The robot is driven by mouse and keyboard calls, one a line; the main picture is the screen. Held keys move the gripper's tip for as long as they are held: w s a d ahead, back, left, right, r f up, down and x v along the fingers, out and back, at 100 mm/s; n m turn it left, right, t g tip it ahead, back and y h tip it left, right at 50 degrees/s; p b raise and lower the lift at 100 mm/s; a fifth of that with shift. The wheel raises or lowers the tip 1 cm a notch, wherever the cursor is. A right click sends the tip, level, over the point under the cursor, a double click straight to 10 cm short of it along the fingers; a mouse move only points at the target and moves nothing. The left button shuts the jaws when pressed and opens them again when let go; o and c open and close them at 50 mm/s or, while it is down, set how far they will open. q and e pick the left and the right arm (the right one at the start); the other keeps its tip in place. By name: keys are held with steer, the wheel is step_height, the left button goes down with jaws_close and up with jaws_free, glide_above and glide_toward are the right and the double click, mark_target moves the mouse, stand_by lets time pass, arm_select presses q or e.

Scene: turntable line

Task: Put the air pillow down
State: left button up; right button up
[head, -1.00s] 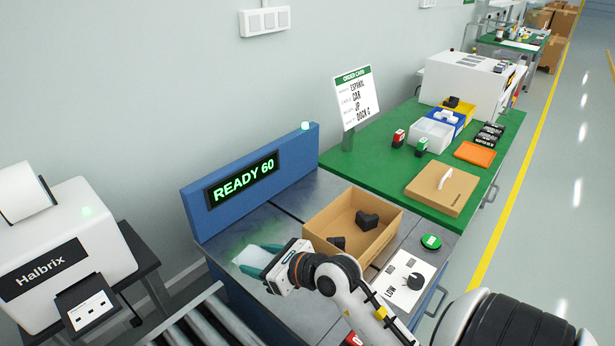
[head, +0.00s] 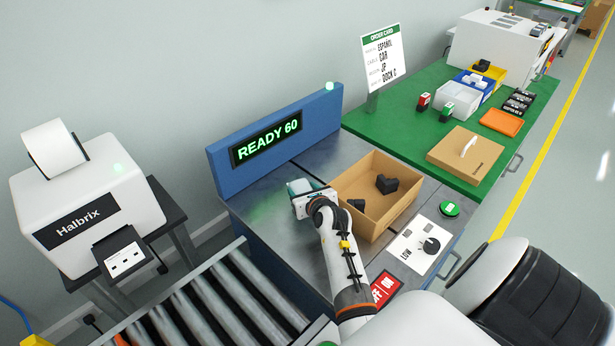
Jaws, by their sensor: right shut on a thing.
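The air pillow (head: 298,186) is a small pale, translucent pouch, mostly hidden by my right gripper (head: 301,190). The right gripper is shut on it, over the grey metal table in front of the blue display panel. I cannot tell whether the pillow touches the table. The open cardboard box (head: 407,203) stands just right of the gripper, with dark parts (head: 386,184) inside. My left gripper is not in view.
The display (head: 265,141) reads "READY 60". A roller conveyor (head: 215,305) lies at front left, beside a white Halbrix printer (head: 85,205). A control plate with a knob (head: 418,245) and green button (head: 450,208) are right of the box. Bare metal shows behind the box.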

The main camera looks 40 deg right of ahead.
steer(key=shift+f, duration=1.9)
steer(key=shift+f+b, duration=0.15)
steer(key=shift+b, duration=0.15)
steer(key=o, duration=0.7)
